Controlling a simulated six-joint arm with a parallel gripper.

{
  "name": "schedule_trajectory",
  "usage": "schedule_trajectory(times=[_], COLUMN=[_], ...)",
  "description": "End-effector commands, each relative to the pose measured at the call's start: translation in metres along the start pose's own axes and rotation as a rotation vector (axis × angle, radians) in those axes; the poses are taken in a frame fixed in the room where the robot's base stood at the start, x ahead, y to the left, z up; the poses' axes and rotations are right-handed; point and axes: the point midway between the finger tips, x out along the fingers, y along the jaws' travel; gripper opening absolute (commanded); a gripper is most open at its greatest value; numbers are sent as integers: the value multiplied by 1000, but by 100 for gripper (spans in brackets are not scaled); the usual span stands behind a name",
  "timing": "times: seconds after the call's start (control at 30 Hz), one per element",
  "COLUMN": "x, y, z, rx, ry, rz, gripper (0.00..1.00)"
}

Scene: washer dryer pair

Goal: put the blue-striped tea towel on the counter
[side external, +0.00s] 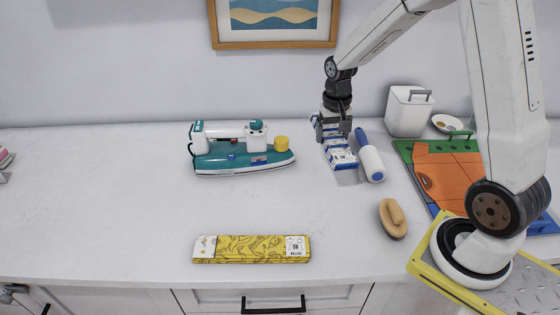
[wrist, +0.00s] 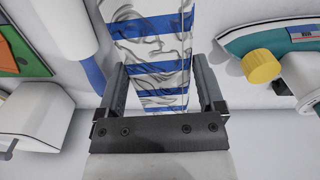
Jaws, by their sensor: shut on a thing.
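The blue-striped tea towel (side external: 339,153) is a narrow white folded strip with blue bands, at the back of the counter (side external: 110,210). My gripper (side external: 333,127) points down and is shut on the towel's far end. In the wrist view the towel (wrist: 155,52) runs between the two fingers of my gripper (wrist: 163,85) and continues past them. Its near end looks at or just above the counter surface; I cannot tell whether it touches.
A lint roller (side external: 371,162) lies close right of the towel. A teal iron (side external: 240,153) stands left. A wooden brush (side external: 393,219), a white container (side external: 408,110), a colourful board (side external: 440,175) and a yellow patterned box (side external: 252,249) are also on the counter.

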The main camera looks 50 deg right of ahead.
Motion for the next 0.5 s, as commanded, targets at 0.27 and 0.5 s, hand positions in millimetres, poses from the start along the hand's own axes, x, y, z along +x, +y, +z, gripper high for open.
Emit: schedule_trajectory(times=[0.27,0.5], x=[2,14], y=[0,0], z=[0,0], rx=[0,0], ry=[1,-1], rz=[0,0], gripper=[25,25])
